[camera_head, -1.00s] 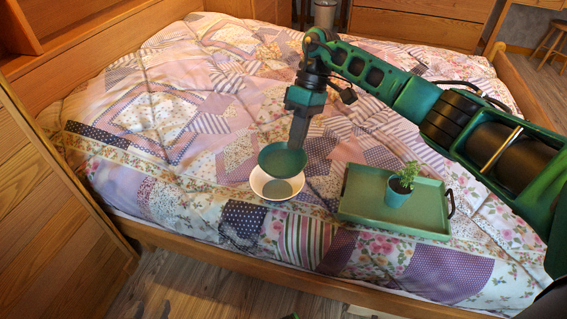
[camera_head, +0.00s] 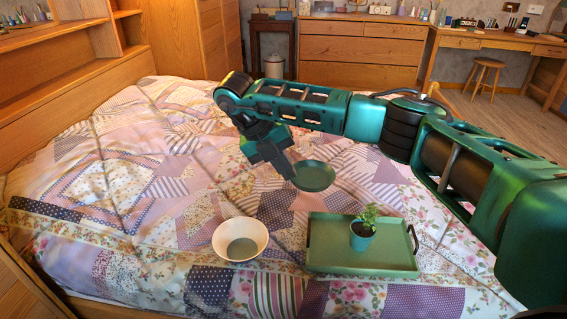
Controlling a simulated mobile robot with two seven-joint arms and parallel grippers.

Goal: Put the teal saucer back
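The teal saucer (camera_head: 314,177) is a shallow round dish, held above the quilt behind the green tray. My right gripper (camera_head: 293,178) is shut on the saucer's left rim. The arm comes in from the right. The green tray (camera_head: 338,260) lies on the bed with a dark handle at its right end. A white bowl (camera_head: 240,238) with a grey-green inside bottom stands on the quilt left of the tray. My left gripper is not in view.
A teal pot with a green plant (camera_head: 362,236) stands on the tray. The patterned quilt (camera_head: 150,190) is mostly clear. A wooden headboard shelf (camera_head: 80,50) rises at the left. A drawer chest (camera_head: 350,50) and a stool (camera_head: 487,73) are at the back.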

